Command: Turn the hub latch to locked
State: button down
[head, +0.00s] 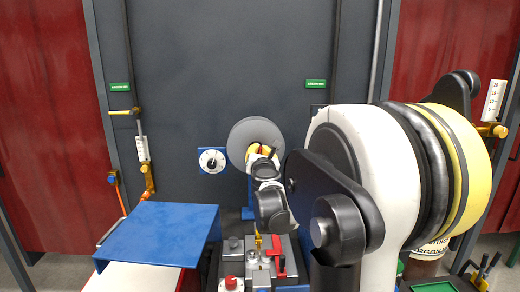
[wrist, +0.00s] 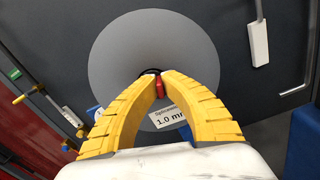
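A round grey disc (head: 254,134) stands upright in front of the dark wall panel, on a blue post. It fills the middle of the wrist view (wrist: 120,50). A small red part with a black ring, apparently the hub latch (wrist: 160,91), shows at the disc's centre. My gripper (wrist: 158,76) has its yellow fingers brought together at the hub, with the red part in the narrow gap between them. In the head view my gripper (head: 262,151) covers the disc's lower right centre. The fingers hide most of the latch, so I cannot read its angle.
A white dial on a blue plate (head: 212,160) is left of the disc. A blue board (head: 160,234) stands at front left. Below the hub is a grey bench unit with a red lever (head: 281,262) and a red knob (head: 231,284). A printed label (wrist: 172,116) is below the hub.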

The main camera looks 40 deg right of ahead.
jog(key=m+p, duration=0.1)
jog(key=m, duration=0.6)
jog(key=m+p, duration=0.1)
jog(key=m, duration=0.3)
jog(key=shift+d, duration=0.1)
jog(key=shift+f+m, duration=0.1)
jog(key=shift+m, duration=1.8)
jog(key=c, duration=1.6)
grip_release()
jog(key=shift+s, duration=0.1)
